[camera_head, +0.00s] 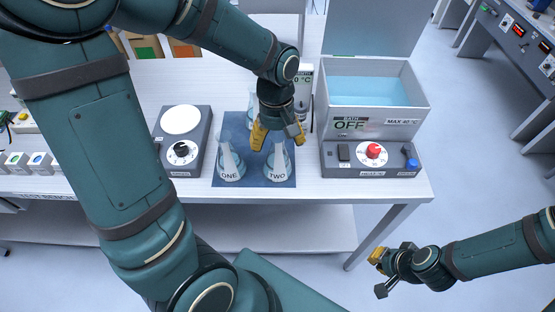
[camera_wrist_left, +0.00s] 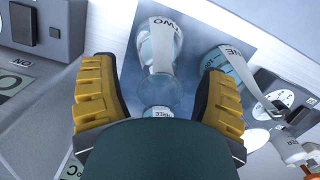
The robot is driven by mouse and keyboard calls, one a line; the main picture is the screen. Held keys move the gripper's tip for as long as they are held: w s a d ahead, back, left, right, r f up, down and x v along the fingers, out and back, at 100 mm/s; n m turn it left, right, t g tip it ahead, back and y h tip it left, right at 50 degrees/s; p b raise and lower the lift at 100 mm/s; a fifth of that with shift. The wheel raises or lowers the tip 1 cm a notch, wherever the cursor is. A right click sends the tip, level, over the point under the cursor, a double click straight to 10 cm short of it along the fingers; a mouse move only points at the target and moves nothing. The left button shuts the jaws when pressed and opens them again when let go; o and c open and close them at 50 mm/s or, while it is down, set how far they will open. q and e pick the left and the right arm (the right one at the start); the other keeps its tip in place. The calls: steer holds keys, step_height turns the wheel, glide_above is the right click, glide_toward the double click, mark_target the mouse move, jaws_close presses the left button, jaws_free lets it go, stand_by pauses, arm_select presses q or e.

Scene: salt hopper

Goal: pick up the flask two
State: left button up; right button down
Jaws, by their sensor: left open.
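Flask two (camera_head: 278,168) is a clear conical flask with pale blue liquid and a "TWO" label, upright at the right of a dark blue mat (camera_head: 252,183). My left gripper (camera_head: 278,138) is open and empty above it, partly hiding its neck. In the left wrist view, flask two (camera_wrist_left: 163,48) lies beyond and between the yellow fingertips (camera_wrist_left: 160,85), apart from them. Flask one (camera_head: 231,168) stands to its left; it also shows in the left wrist view (camera_wrist_left: 238,68). My right gripper (camera_head: 380,270) is off the table at the lower right; its jaw opening is unclear.
Another flask (camera_head: 251,100) stands at the back of the mat, partly hidden. A hotplate (camera_head: 184,140) stands on the left. A water bath (camera_head: 373,107) marked OFF, with a red knob, stands on the right. The table's front edge (camera_head: 330,190) is near the mat.

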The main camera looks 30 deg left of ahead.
arm_select(q)
steer(key=shift+f, duration=0.45)
steer(key=shift+s, duration=0.1)
jaws_close()
